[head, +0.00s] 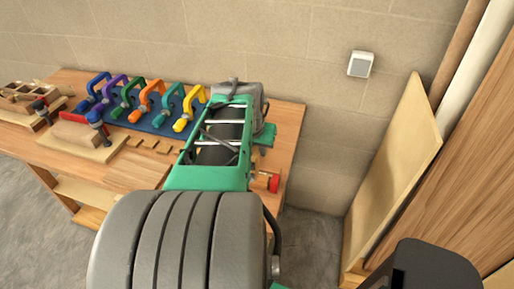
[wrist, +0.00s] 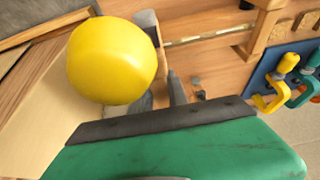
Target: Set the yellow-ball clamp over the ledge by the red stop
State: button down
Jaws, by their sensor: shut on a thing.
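In the wrist view a large yellow ball (wrist: 112,60) fills the upper left, close to the camera. It is the ball of the clamp that my gripper (wrist: 160,95) is shut on. The grey fingers show partly behind and beside the ball; the rest of the clamp is mostly hidden. In the head view my arm covers the gripper and the held clamp. A red piece (head: 274,183), which may be the red stop, shows just right of my arm at the bench's right end. I cannot make out the ledge clearly.
The wooden bench (head: 288,125) stands against a block wall. A blue rack (head: 160,124) at its back holds several coloured clamps. A wooden block (head: 76,134) on a board lies at the left. Tall panels (head: 395,170) lean at the right, with floor between.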

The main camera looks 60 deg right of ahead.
jog(key=shift+f, duration=0.1)
jog(key=shift+f+b, duration=1.95)
jog(key=shift+f, duration=0.3)
jog(key=shift+f, duration=0.15)
jog(key=shift+f+b, duration=1.55)
jog(key=shift+f, duration=0.15)
jog(key=shift+f, duration=0.25)
jog(key=c, duration=1.3)
grip_release()
jog(key=shift+a, duration=0.1)
jog(key=shift+o, duration=0.5)
jog(key=shift+f, duration=0.1)
